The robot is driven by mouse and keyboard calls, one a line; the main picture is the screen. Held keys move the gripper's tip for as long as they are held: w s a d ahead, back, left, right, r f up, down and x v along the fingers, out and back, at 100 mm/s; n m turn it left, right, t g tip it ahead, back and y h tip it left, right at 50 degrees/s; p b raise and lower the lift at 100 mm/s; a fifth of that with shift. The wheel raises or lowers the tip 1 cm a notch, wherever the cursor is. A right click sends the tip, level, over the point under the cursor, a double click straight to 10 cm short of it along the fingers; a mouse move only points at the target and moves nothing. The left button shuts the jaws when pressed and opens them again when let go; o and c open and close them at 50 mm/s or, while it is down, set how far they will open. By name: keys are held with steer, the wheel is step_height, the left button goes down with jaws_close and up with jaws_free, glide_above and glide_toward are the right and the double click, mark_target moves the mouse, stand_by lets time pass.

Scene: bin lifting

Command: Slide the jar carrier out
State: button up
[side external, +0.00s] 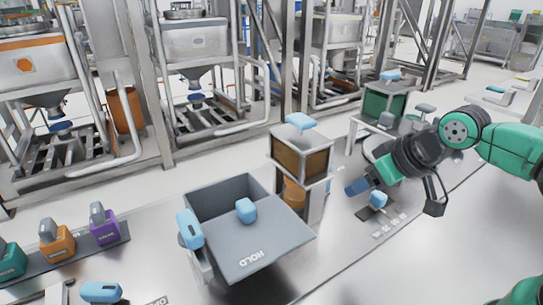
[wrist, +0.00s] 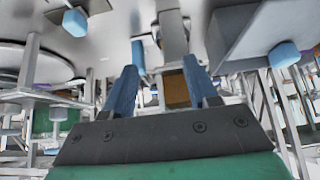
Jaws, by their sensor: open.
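I cannot tell for certain which part is the jar carrier. An orange round jar-like thing (side external: 294,193) stands under a brown-fronted box (side external: 302,160) on a grey stand in the side view, and its holder is mostly hidden. The brown front also shows in the wrist view (wrist: 177,91), beyond my fingers. My gripper (side external: 357,187) is right of that stand, above the bench, with blue fingers. In the wrist view my gripper (wrist: 160,70) is open, with nothing visible held between the fingers. A gap separates it from the stand.
A grey bin marked HOLD (side external: 255,248) stands left of the stand. A blue knob on a dark base (side external: 377,198) is close beside my gripper. A green box (side external: 384,103) stands behind. Coloured blocks (side external: 104,228) sit at far left. The bench front is mostly clear.

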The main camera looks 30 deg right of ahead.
steer(key=shift+o, duration=0.8)
steer(key=w+d+f+g, duration=0.1)
steer(key=w+d+g, duration=0.1)
steer(key=w, duration=0.2)
steer(key=w+d+f+g, duration=0.1)
steer(key=w+d+g, duration=0.1)
steer(key=w, duration=0.3)
steer(key=w+d+f+g, duration=0.1)
steer(key=w+d+g, duration=0.1)
steer(key=w, duration=0.3)
steer(key=shift+f+g, duration=0.15)
steer(key=shift+g, duration=0.15)
steer(key=shift+w+a+f+g, duration=0.1)
steer(key=shift+w+f+g, duration=0.25)
steer(key=shift+f, duration=3.05)
jaws_close()
